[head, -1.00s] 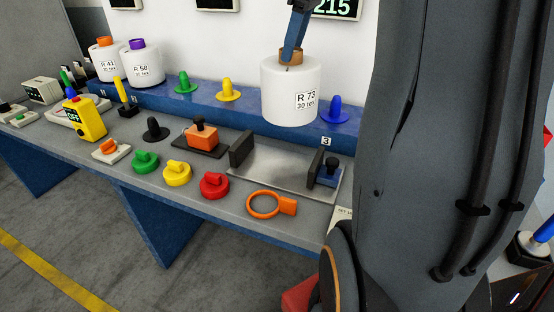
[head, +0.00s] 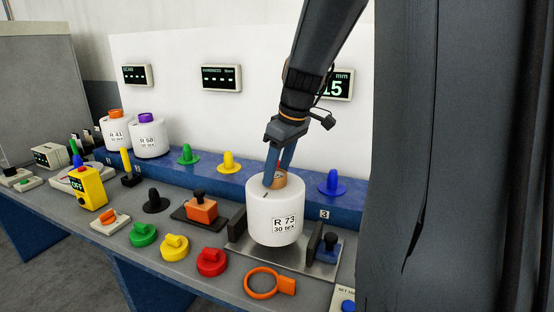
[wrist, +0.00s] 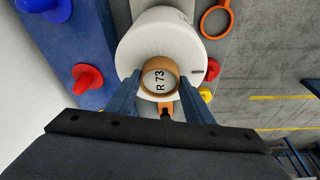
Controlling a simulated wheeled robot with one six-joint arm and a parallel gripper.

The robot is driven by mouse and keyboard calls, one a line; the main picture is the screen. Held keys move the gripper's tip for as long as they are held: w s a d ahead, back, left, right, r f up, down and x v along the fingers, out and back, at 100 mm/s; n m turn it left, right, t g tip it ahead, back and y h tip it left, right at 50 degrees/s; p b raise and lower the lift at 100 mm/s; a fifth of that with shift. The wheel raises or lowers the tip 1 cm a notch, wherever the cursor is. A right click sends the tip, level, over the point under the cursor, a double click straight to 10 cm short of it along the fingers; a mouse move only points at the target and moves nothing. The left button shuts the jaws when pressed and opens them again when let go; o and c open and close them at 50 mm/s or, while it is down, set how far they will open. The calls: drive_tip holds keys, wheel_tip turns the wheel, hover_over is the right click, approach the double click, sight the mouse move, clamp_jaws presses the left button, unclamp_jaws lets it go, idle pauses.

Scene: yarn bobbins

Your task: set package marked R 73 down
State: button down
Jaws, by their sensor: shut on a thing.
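The package marked R 73 (head: 274,213) is a white yarn bobbin with a tan core, labelled "R 73 30 tex". My gripper (head: 277,180) is shut on its tan core from above. In the wrist view the fingers (wrist: 160,98) hold both sides of the core, whose top reads R 73, above the white yarn body (wrist: 150,35). The bobbin is upright over the metal plate (head: 242,249) between two dark upright blocks. Its base hides most of the plate, and I cannot tell whether it touches.
Bobbins R 41 (head: 116,134) and R 50 (head: 149,138) stand at the back left. Green (head: 187,155), yellow (head: 229,162) and blue pegs (head: 332,184) stand on the blue ledge. An orange ring (head: 262,284) and a red knob (head: 211,262) lie in front. An orange block (head: 202,209) is left of the plate.

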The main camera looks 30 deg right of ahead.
sight(277, 185)
drive_tip(key=shift+s+d+p+x, duration=0.15)
drive_tip(key=shift+s+p+x, duration=0.05)
drive_tip(key=shift+x, duration=0.9)
drive_tip(key=shift+s+d+p+x, duration=0.1)
drive_tip(key=shift+s+p+x, duration=0.1)
drive_tip(key=shift+x, duration=0.9)
drive_tip(key=shift+f, duration=0.2)
drive_tip(key=c, duration=0.9)
unclamp_jaws()
drive_tip(key=shift+s+f, duration=0.1)
drive_tip(key=b+v, duration=0.1)
drive_tip(key=v, duration=1.1)
drive_tip(key=shift+s+b, duration=0.1)
drive_tip(key=shift+b, duration=0.3)
